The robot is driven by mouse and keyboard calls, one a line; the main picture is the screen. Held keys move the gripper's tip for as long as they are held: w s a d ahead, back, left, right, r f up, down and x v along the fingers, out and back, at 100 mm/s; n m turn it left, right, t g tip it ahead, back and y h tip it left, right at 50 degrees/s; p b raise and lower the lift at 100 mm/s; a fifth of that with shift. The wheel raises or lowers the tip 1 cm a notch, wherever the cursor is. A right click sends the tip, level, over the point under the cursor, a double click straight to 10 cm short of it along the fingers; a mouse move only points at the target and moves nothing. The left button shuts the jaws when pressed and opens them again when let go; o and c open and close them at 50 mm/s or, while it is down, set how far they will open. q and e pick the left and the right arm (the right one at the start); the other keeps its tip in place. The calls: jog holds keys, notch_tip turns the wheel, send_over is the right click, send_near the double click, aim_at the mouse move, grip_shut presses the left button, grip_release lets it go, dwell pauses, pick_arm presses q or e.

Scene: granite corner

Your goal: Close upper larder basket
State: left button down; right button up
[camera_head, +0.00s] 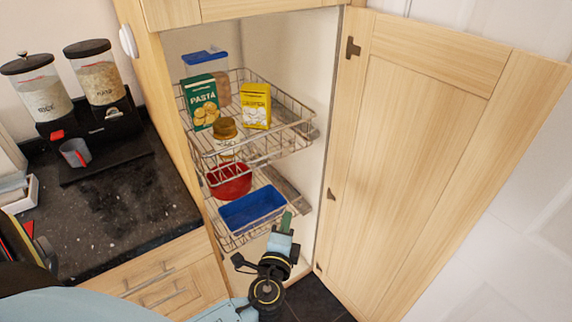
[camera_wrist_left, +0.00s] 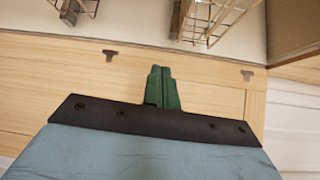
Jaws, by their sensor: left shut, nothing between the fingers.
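The upper larder basket (camera_head: 262,156) is a chrome wire basket inside the tall open cupboard. It holds a green pasta box (camera_head: 201,102), a yellow box (camera_head: 256,106), a blue-lidded container (camera_head: 222,75) and a jar (camera_head: 226,129). Its front juts out past the cupboard's left side panel. My left gripper (camera_head: 286,222) is low in front of the cupboard, beside the lower basket and below the upper one. Its green fingers are shut and empty; they also show in the left wrist view (camera_wrist_left: 161,88). Wire baskets show at the top of that view. My right gripper is not in view.
The lower wire basket (camera_head: 232,240) holds a red bowl (camera_head: 230,181) and a blue tray (camera_head: 252,209). The wooden door (camera_head: 430,150) stands wide open at the right. A dark counter (camera_head: 120,210) with dispensers (camera_head: 100,82) is at the left.

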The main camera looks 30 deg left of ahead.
aim_at(274, 148)
pick_arm(q)
notch_tip(274, 148, up, 7)
jog(key=t+y, duration=0.1)
jog(key=t, duration=0.1)
jog(key=s+a+p+x, duration=0.1)
jog(key=a+p+x, duration=0.1)
jog(key=x, duration=1.1)
jog(key=shift+p, duration=0.45)
jog(key=shift+a, duration=0.1)
jog(key=a+b, duration=0.1)
jog(key=w+a+b, duration=0.1)
jog(key=a+b, duration=0.1)
jog(key=a, duration=0.1)
jog(key=shift+w+f, duration=0.2)
jog(key=shift+w, duration=0.15)
jog(key=shift+w+a, duration=0.1)
jog(key=shift+a, duration=0.2)
jog(key=shift+a+r, duration=0.1)
jog(key=shift+r, duration=0.25)
